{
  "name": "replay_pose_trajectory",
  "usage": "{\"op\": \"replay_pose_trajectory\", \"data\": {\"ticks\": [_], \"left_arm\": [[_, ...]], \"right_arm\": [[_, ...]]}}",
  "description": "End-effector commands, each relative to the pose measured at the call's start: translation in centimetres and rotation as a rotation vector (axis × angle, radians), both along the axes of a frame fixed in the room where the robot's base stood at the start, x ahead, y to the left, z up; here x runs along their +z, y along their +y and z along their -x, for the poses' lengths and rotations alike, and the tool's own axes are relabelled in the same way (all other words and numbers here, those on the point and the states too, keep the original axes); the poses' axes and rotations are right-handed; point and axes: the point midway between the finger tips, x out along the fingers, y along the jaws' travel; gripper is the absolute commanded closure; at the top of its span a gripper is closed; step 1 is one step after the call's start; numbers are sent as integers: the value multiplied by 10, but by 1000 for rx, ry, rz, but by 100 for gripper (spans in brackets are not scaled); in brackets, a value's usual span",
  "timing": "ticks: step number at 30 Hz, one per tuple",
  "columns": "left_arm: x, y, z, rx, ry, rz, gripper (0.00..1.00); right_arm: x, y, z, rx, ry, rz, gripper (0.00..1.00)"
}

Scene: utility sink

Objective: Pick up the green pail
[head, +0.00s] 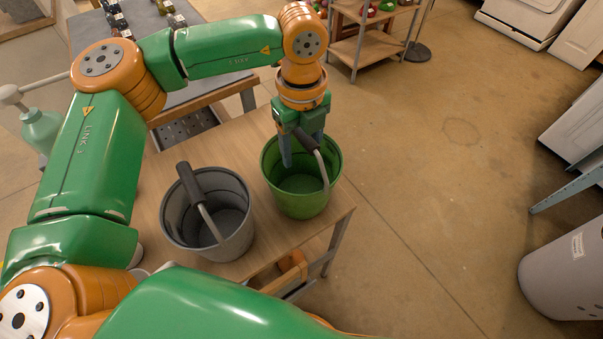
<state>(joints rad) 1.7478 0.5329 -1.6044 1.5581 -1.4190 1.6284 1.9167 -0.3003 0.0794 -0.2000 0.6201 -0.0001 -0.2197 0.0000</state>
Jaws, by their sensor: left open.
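The green pail (303,204) stands upright on the right end of a wooden table, with its dark grip and metal handle (318,165) slanting across its opening. My left gripper (301,158) points down over the pail. Its fingers are apart, one on the left over the pail's opening and one by the handle grip. I cannot tell whether a finger touches the handle. A grey pail (235,246) with a dark handle grip stands just left of the green pail. My right gripper is not in view.
The wooden table (158,182) ends just right of the green pail. A grey-topped workbench (158,47) stands behind it. A grey bin (560,270) stands at the far right. The floor (430,180) between is clear.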

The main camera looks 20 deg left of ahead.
Motion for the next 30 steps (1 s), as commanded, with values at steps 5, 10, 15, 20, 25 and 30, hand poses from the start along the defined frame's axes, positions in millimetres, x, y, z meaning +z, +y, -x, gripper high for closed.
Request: {"op": "replay_pose_trajectory", "data": {"ticks": [5,10,15,20,25,30], "left_arm": [[-3,0,0,0,0,0,39],[-4,0,0,0,1,-1,39],[-4,0,0,0,1,-1,39],[-3,0,0,0,1,-1,60],[-3,0,0,0,1,-1,100],[-3,0,0,0,0,0,100]], "right_arm": [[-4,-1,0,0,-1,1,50],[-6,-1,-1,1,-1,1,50],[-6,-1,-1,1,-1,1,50],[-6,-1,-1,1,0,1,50],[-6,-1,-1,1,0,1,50],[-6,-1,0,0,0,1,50]]}}
